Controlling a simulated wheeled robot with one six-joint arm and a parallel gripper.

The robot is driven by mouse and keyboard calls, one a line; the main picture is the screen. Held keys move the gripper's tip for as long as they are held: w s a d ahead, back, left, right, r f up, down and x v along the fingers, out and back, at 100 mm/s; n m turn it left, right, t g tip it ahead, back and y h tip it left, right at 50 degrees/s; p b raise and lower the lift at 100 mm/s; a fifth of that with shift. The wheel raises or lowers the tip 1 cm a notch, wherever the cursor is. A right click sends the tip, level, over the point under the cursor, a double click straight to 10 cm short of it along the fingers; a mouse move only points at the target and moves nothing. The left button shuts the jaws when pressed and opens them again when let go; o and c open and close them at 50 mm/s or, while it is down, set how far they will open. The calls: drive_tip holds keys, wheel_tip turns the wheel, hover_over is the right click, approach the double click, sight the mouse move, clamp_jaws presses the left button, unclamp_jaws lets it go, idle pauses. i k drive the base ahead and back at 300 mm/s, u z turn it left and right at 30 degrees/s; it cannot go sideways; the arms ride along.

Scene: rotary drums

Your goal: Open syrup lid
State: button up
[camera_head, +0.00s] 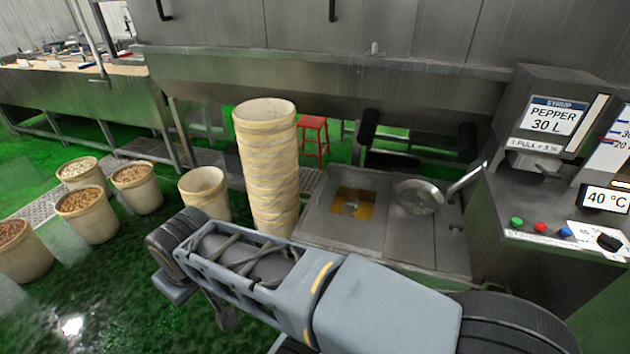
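A grey syrup unit (557,112) labelled "SYRUP PEPPER 30 L" stands at the right, with a small spout or lever under its front. Left of it is a low metal tank (318,222) with a square opening that shows amber liquid (360,206). A round metal disc (418,196) with a long handle lies on or over the tank's right part; I cannot tell whether it is the lid or a ladle. My arm crosses the foreground, folded. No gripper fingers can be made out.
A tall stack of beige buckets (268,165) stands left of the tank, beside a single bucket (205,190). Several filled buckets (87,212) stand on the green floor at left. A red stool (313,136) is behind. A control panel (540,228) with coloured buttons is at right.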

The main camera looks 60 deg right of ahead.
sight(319, 222)
drive_tip(key=z, duration=0.5)
drive_tip(key=i, duration=0.85)
drive_tip(key=z, duration=1.3)
drive_tip(key=i, duration=0.5)
drive_tip(key=z, duration=0.35)
